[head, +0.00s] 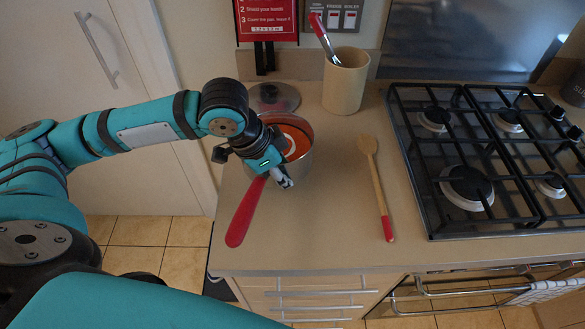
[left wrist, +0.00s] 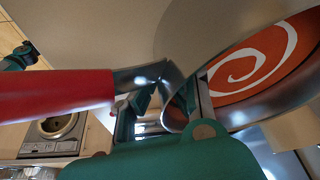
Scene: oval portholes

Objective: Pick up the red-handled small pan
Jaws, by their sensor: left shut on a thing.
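My left gripper (head: 283,179) is shut on the pan where the handle meets the wall, and the wrist hides part of the pan. In the left wrist view the red handle (left wrist: 60,95) comes in from the left, and its metal neck runs to the pan wall beside the fingers. The orange filling (left wrist: 258,62) shows at the right there.
A round lid (head: 274,97) lies behind the pan. A beige crock (head: 345,82) with a red-handled utensil stands at the back. A wooden spoon (head: 376,185) lies to the right, beside the gas hob (head: 412,150). Counter between pan and spoon is clear.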

